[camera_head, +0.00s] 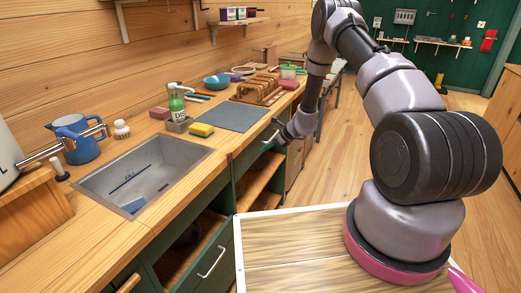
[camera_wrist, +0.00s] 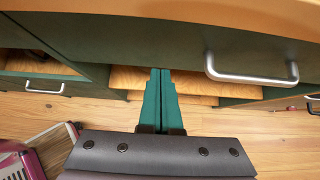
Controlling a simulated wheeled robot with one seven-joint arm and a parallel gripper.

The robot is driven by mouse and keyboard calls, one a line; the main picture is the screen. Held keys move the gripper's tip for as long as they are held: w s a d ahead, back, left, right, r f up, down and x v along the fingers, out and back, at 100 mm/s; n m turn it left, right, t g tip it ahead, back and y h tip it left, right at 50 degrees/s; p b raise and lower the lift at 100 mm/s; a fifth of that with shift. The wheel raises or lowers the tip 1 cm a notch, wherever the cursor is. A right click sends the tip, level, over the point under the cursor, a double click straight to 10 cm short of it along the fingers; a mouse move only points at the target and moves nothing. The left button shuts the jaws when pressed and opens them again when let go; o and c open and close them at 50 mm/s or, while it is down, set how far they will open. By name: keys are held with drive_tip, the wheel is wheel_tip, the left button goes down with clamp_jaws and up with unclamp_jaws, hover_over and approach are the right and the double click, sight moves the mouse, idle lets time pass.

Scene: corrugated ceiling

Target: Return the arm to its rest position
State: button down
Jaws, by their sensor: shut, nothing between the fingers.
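My arm shows in the head view, rising from its pink-ringed base, bending over at the top and reaching down to the counter front. My gripper (camera_head: 276,134) is at the counter's front edge, beside the grey mat; its fingers are small there. In the wrist view my gripper (camera_wrist: 161,72) has its two green fingers pressed together with nothing between them. They point toward the open shelf (camera_wrist: 140,79) under the counter. I cannot tell whether they touch the cabinet.
A drawer handle (camera_wrist: 250,72) is close to the right of the fingers in the wrist view. The wooden counter (camera_head: 150,226) holds a sink (camera_head: 143,181), a blue jug (camera_head: 84,143), a soap bottle (camera_head: 176,102) and a yellow sponge (camera_head: 200,130). The floor (camera_head: 338,160) beside the cabinets is clear.

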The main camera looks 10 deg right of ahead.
drive_tip(key=v, duration=1)
drive_tip(key=s+a+r+n, duration=0.1)
drive_tip(key=s+r+n, duration=0.2)
drive_tip(key=r, duration=0.7)
drive_tip(key=s+a+r+n, duration=0.1)
drive_tip(key=s+r+n, duration=0.3)
drive_tip(key=r, duration=0.6)
drive_tip(key=s+a+r+n, duration=0.1)
drive_tip(key=s+r+n, duration=0.2)
drive_tip(key=r, duration=0.7)
drive_tip(key=s+d+r+n+h, duration=0.1)
drive_tip(key=s+d+r+n, duration=0.1)
drive_tip(key=s+r, duration=0.3)
drive_tip(key=s+d+r+n+t+h, duration=0.1)
drive_tip(key=s+r+n, duration=0.3)
drive_tip(key=s, duration=0.8)
drive_tip(key=s+d+r+n+t+h, duration=0.1)
drive_tip(key=s+d+r+n+h, duration=0.2)
drive_tip(key=s, duration=0.5)
wheel_tip(320, 180, up, 3)
drive_tip(key=shift+s+d+f+n, duration=0.2)
drive_tip(key=shift+s+d+n, duration=0.1)
drive_tip(key=shift+n, duration=0.5)
